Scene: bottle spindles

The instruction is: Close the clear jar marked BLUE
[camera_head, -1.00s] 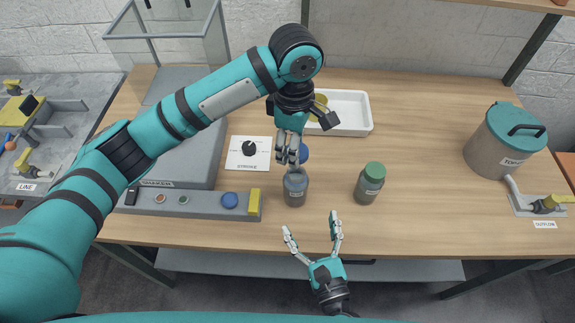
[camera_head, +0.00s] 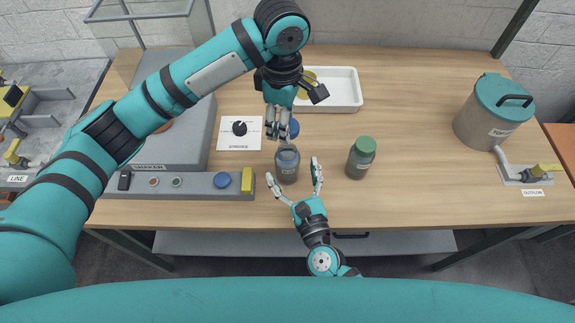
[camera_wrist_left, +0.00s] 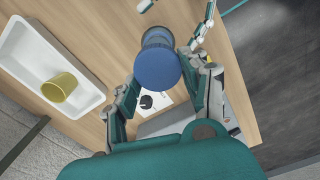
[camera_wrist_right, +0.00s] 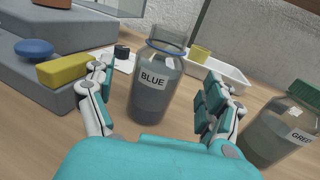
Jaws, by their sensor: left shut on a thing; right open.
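The clear jar marked BLUE (camera_head: 287,167) stands upright on the table, with dark grey contents. In the right wrist view the jar (camera_wrist_right: 154,98) shows its label, a thin blue ring at its neck and no lid on its mouth. My left gripper (camera_head: 278,128) is shut on a round blue lid (camera_wrist_left: 157,69), above and a little behind the jar; the lid (camera_head: 294,127) is apart from it. My right gripper (camera_head: 293,173) is open at the jar's front. Its fingers spread to either side of the jar, with gaps showing in the right wrist view (camera_wrist_right: 153,112).
A green-lidded jar (camera_head: 360,160) stands to the right. A white tray (camera_head: 345,106) with a yellow cup (camera_wrist_left: 60,88) lies behind. A grey machine with a button panel (camera_head: 190,187) is at left, beside a dial plate (camera_head: 240,142). A teal-lidded tank (camera_head: 485,125) stands far right.

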